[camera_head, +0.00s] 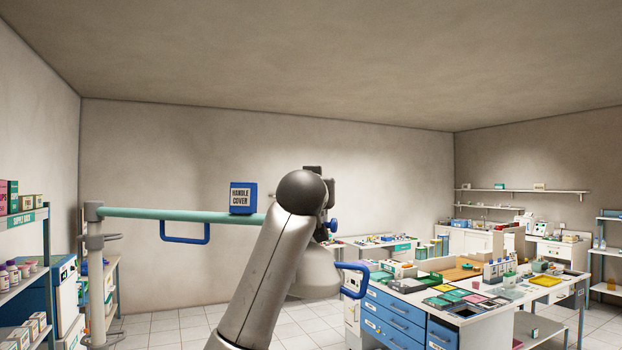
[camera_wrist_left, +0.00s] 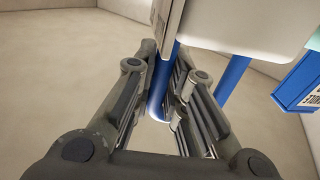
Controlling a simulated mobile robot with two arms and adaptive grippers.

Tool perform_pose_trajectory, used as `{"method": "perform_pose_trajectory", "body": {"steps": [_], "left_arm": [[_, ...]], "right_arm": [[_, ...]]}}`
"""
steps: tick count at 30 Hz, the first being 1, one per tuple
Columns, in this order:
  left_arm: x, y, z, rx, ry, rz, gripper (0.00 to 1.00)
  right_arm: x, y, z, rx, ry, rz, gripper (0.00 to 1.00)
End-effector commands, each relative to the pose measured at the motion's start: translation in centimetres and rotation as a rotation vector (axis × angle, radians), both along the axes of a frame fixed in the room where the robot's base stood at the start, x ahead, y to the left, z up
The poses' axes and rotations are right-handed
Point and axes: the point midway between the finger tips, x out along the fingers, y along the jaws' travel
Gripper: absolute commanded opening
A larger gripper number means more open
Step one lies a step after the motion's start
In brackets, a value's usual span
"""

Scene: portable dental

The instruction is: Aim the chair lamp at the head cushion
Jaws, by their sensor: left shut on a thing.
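The chair lamp has a teal arm (camera_head: 165,214) running level from a grey post and a pale lamp head (camera_head: 316,272), partly behind my left arm. A blue handle (camera_head: 355,281) sticks out on the head's right side. In the left wrist view, my left gripper (camera_wrist_left: 162,70) is shut around a blue bar (camera_wrist_left: 158,92) beside a pale body (camera_wrist_left: 240,22), which looks like the lamp head. A second blue bar (camera_wrist_left: 232,78) stands to the right, outside the fingers. In the head view, my arm hides most of this grip. The head cushion shows in neither view.
A blue "HANDLE COVER" box (camera_head: 243,197) sits on top of the teal arm, with a blue loop handle (camera_head: 185,233) under the arm. A workbench (camera_head: 402,316) with blue drawers and trays stands at the right. Stocked shelves (camera_head: 25,217) line the left.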

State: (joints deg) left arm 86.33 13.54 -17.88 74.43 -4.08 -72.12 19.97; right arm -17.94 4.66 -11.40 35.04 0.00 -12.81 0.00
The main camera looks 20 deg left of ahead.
Motion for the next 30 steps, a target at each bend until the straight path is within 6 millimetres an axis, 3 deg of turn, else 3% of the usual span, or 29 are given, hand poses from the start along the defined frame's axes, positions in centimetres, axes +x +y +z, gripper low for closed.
{"method": "perform_pose_trajectory", "body": {"steps": [6, 12, 28, 29, 30], "left_arm": [[3.0, 0.5, 0.3, 0.004, 0.002, -0.001, 0.00], [4.5, 0.7, 0.2, 0.003, 0.000, -0.002, 0.00], [5.0, 0.9, 0.1, 0.004, -0.002, -0.002, 0.00], [5.0, 0.9, 0.1, 0.004, -0.002, -0.002, 0.14], [5.0, 0.9, 0.1, 0.004, -0.002, -0.002, 0.19]], "right_arm": [[1.1, 0.1, 2.0, 0.002, -0.017, 0.001, 0.72], [2.3, 0.2, 2.6, 0.005, -0.036, 0.001, 0.72], [1.5, 0.3, 2.7, 0.005, -0.023, 0.001, 0.72], [1.5, 0.3, 2.7, 0.005, -0.022, 0.001, 0.72], [1.5, 0.4, 2.7, 0.005, -0.022, 0.001, 0.72]]}}
